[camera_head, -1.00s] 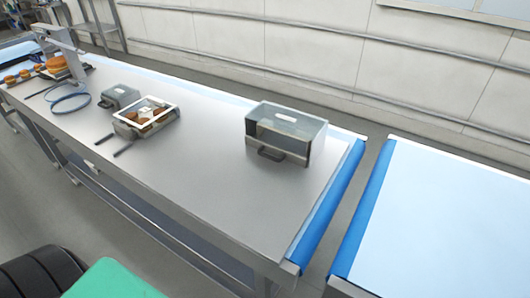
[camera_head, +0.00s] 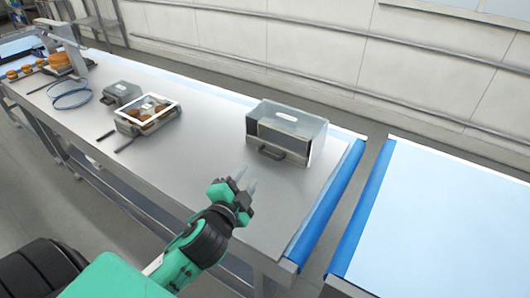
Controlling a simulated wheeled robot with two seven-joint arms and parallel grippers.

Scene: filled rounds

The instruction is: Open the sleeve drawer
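The sleeve drawer (camera_head: 294,147) is a grey box with a see-through top and a dark handle (camera_head: 271,152) low on its front. It stands on the right part of the steel table, and its drawer looks pushed in. My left gripper (camera_head: 245,180) is over the table's front part, below and left of the handle in the picture. Its two fingers are apart, with nothing between them, and point toward the box without touching it. My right gripper is not in view.
Left of the box are a white-framed container (camera_head: 147,114) with brown items, a small grey case (camera_head: 121,92) and a blue ring (camera_head: 71,97). The steel table (camera_head: 205,130) is clear between them and the sleeve drawer. Blue edges (camera_head: 325,205) border a gap on the right.

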